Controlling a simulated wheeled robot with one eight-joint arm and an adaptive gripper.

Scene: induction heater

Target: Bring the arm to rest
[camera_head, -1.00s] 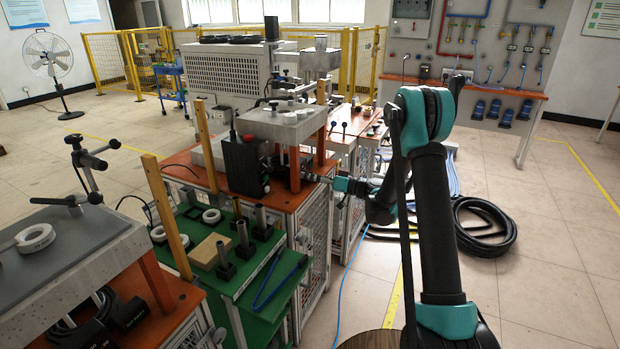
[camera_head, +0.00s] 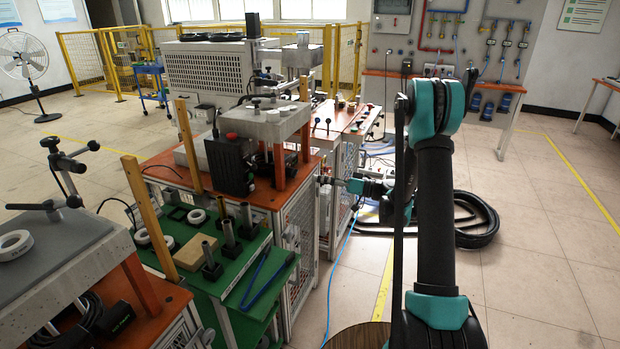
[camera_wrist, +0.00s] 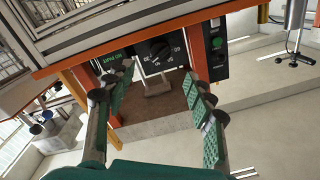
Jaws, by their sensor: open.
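My gripper (camera_head: 328,182) is at the end of my arm, at the right side of the middle orange-topped bench (camera_head: 300,190). In the wrist view my gripper (camera_wrist: 160,108) is open, with its two padded fingers spread wide and nothing between them. Beyond the fingers, the wrist view shows a black panel with a dial (camera_wrist: 160,50) and an orange frame, appearing tilted. In the head view the black heater box (camera_head: 228,165) stands on that bench, left of my gripper and apart from it. My arm reaches forward and is bent at the elbow.
A green shelf (camera_head: 225,285) holds several metal cylinders and rings. A grey-topped bench (camera_head: 60,255) with a white ring (camera_head: 15,245) stands at the near left. Black hoses (camera_head: 480,220) lie coiled on the floor behind my arm. Floor at the right is clear.

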